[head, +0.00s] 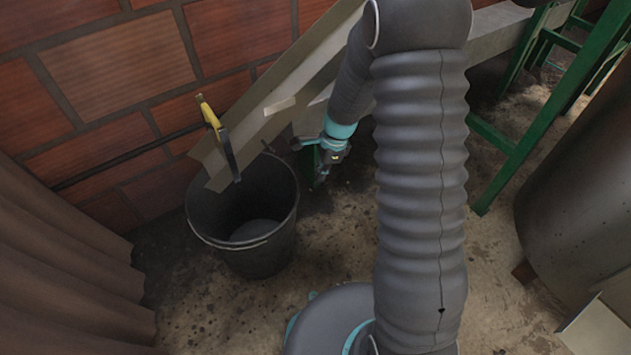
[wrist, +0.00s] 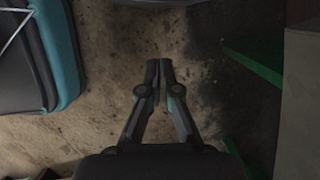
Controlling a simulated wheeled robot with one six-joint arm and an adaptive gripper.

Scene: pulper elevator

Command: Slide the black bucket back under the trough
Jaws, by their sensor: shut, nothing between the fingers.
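The black bucket (head: 262,252) stands upright on the floor at the left of the head view and looks empty. The lower end of the sloping metal trough (head: 225,165) reaches over its back rim, with much of the bucket's mouth clear of the trough. My gripper (wrist: 160,68) is shut and empty in the wrist view, above bare floor. In the head view it is small and partly hidden, to the right of the bucket and apart from it. A grey curved edge at the top of the wrist view is probably the bucket (wrist: 155,2).
A yellow-handled tool (head: 213,118) hangs at the trough's end. A brick wall (head: 120,75) is behind, and brown corrugated sheeting (head: 60,275) is at left. A green frame (head: 525,140) and a large metal drum (head: 585,190) stand at right. Floor in front of the bucket is open.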

